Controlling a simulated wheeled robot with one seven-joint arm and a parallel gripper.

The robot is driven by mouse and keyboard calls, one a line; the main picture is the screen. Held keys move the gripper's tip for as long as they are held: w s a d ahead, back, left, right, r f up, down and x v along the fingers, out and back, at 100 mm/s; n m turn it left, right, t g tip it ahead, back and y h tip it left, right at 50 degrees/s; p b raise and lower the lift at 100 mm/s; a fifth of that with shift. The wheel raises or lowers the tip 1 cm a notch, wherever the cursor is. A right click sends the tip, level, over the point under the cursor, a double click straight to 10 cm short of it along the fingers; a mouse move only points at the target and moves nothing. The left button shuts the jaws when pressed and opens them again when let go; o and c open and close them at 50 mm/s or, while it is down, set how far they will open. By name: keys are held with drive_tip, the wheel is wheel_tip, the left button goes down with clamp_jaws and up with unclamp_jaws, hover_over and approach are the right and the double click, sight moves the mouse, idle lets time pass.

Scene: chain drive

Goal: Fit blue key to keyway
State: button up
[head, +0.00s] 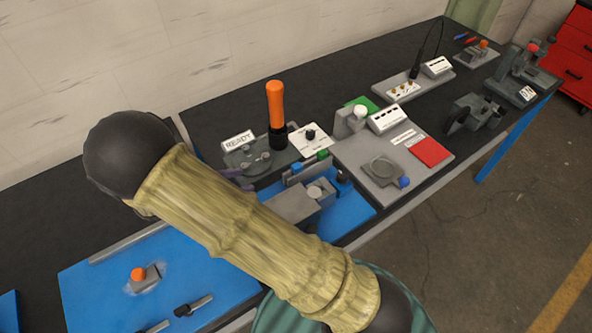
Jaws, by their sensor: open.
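No part is plainly recognizable as the key. A small blue-topped piece (297,168) stands at a grey block on the blue mat, beside a green-topped piece (322,154); it may be the blue key. A grey fixture with a pale round top (315,191) is just in front of them; no keyway slot can be made out. My gripper (242,180) shows only as two purplish finger tips, apart and seemingly empty, left of the blue-topped piece. My arm's beige sleeve hides the rest of it and part of the fixture.
An orange-handled tool (275,110) stands upright behind the fixture, near a READY sign (238,140). An orange knob (138,274) sits at the front left.

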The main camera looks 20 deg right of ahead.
drive_tip(key=p, duration=0.3)
approach(293, 169)
drive_tip(key=x, duration=0.3)
drive_tip(key=shift+w+d+f, duration=0.25)
drive_tip(key=shift+f, duration=0.05)
drive_tip(key=shift+d, duration=0.25)
drive_tip(key=p+x, duration=0.2)
drive_tip(key=x, duration=0.2)
drive_tip(key=shift+w+d, duration=0.15)
drive_tip(key=shift+d, duration=0.25)
clamp_jaws()
